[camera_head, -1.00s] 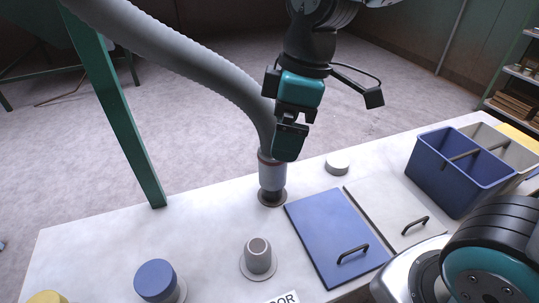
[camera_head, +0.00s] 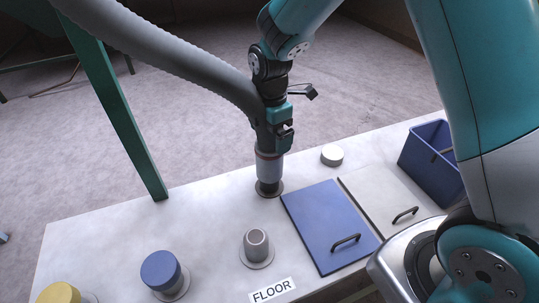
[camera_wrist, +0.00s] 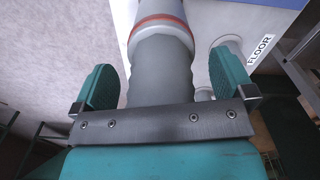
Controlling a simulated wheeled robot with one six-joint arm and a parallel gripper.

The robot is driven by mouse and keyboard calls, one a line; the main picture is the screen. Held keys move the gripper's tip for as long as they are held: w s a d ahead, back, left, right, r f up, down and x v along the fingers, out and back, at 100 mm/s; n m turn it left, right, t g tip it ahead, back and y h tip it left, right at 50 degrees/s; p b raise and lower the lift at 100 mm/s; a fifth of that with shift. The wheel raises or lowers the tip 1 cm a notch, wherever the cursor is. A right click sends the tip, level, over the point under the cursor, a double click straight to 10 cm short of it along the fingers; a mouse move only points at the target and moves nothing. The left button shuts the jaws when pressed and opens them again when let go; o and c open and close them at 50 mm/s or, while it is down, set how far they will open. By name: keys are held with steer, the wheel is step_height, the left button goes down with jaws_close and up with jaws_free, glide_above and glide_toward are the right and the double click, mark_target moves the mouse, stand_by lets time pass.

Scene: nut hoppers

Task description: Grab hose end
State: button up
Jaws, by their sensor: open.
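The grey ribbed hose (camera_head: 165,48) comes down from the upper left. Its end, a pale cuff with a red ring (camera_head: 269,166), stands upright on a round base on the white table. My gripper (camera_head: 276,136) is at the hose just above the cuff. In the wrist view the hose end (camera_wrist: 161,50) lies between my two teal fingers (camera_wrist: 164,80), one on each side. The fingers are open, with a visible gap on the right side; on the left the finger is close to the hose, and contact cannot be told.
On the white table (camera_head: 110,235) are a grey port (camera_head: 257,245), a blue-capped port (camera_head: 160,270), a yellow-capped one (camera_head: 60,293), a white disc (camera_head: 332,154), a blue lid (camera_head: 328,222) and a blue bin (camera_head: 425,165). A green post (camera_head: 118,120) stands left.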

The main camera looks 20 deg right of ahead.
mark_target(269, 153)
step_height(269, 153, down, 7)
steer(key=shift+a+r+p, duration=0.1)
steer(key=shift+r+p, duration=0.1)
steer(key=shift+p, duration=0.5)
steer(key=shift+c, duration=0.2)
steer(key=c, duration=1)
